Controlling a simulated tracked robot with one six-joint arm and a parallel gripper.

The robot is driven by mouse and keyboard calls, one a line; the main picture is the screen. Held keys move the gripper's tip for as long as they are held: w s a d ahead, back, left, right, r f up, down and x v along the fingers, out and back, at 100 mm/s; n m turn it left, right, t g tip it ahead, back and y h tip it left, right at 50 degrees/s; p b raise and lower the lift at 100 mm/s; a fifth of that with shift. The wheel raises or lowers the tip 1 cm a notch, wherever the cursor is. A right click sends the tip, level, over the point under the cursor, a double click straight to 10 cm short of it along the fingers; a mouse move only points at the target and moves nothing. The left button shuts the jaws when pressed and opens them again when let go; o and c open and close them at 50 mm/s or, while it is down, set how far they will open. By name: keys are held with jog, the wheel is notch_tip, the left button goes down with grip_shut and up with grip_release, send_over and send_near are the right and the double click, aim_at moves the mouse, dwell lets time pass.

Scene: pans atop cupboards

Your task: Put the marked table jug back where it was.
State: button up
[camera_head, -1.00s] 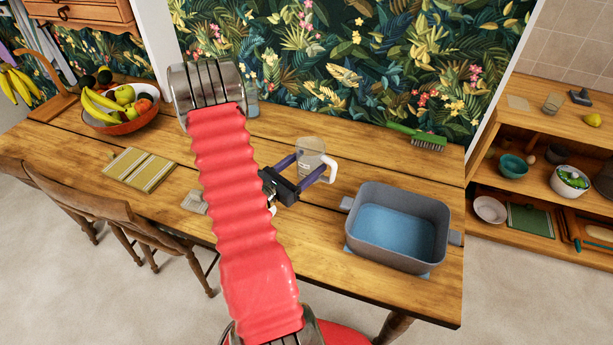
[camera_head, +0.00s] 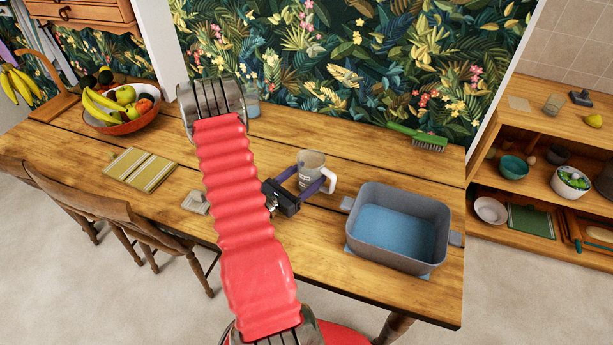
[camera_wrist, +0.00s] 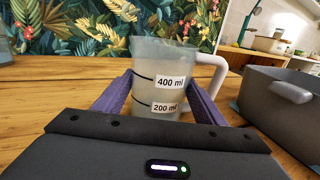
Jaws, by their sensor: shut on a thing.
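The marked jug (camera_head: 310,167) is a clear, cloudy vessel with a white handle and black level marks. In the wrist view the jug (camera_wrist: 165,70) stands upright between my gripper's purple fingers, with labels reading 400 ml and 200 ml and its handle to the right. My gripper (camera_head: 305,180) is shut on the jug's sides, and it also shows in the wrist view (camera_wrist: 160,100). The jug is over the wooden table (camera_head: 290,245), left of the grey basin. I cannot tell whether its base touches the table.
The grey basin (camera_head: 436,222) with blue inside stands close on the right. A green brush (camera_head: 425,140) lies at the back right. A fruit bowl (camera_head: 121,122), a striped mat (camera_head: 140,169) and a small pale item (camera_head: 196,203) are on the left. Another clear vessel (camera_head: 252,105) stands behind my arm.

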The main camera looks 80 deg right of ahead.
jog(key=shift+f, duration=0.1)
jog(key=o, duration=1.5)
jog(key=shift+a, duration=0.1)
jog(key=shift+v, duration=5.9)
